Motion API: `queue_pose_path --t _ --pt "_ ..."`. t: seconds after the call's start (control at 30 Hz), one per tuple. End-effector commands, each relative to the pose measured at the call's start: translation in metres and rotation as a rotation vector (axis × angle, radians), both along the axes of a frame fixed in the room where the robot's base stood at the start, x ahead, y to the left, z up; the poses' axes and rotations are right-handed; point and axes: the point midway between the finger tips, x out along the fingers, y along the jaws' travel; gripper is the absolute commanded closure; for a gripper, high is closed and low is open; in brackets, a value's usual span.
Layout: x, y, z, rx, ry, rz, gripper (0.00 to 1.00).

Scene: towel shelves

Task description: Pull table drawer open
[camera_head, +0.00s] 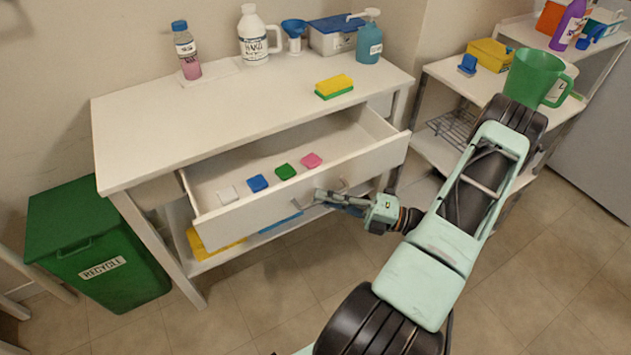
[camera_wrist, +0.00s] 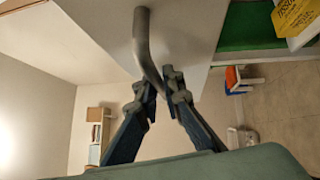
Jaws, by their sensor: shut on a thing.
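The white table (camera_head: 140,130) has its wide drawer (camera_head: 240,218) pulled out, with its inside showing. In it lie a white, a blue, a green and a pink small block in a row. My gripper (camera_head: 324,196) is at the drawer front, right of its middle. In the wrist view my gripper (camera_wrist: 162,86) has its two fingers closed around the grey bar handle (camera_wrist: 141,32) of the drawer. The fingers partly hide the handle's lower end.
A green recycle bin (camera_head: 95,245) stands left of the table. Bottles, a funnel, a blue-lidded box (camera_head: 333,36) and a yellow-green sponge (camera_head: 334,87) stand on the tabletop. A shelf cart (camera_head: 440,72) with a green pitcher (camera_head: 533,76) is at right. The floor in front is clear.

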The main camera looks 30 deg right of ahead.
Motion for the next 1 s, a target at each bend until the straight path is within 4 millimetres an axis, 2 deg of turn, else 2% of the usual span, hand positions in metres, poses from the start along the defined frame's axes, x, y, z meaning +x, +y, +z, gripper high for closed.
queue_pose_path --t 0.03,0.2,0.4,0.9,0.93,1.0 --pt "-0.011 -0.002 0.002 0.001 0.002 -0.004 1.0" --pt "-0.039 -0.002 0.001 0.001 0.0 -0.004 1.0" --pt "-0.057 -0.003 0.001 0.0 0.0 -0.002 1.0" --pt "-0.063 -0.003 0.0 0.0 -0.001 -0.002 1.0" --pt "-0.063 -0.003 0.0 -0.001 -0.001 -0.001 0.89" --pt "-0.063 -0.003 0.0 0.0 -0.001 -0.001 0.85"
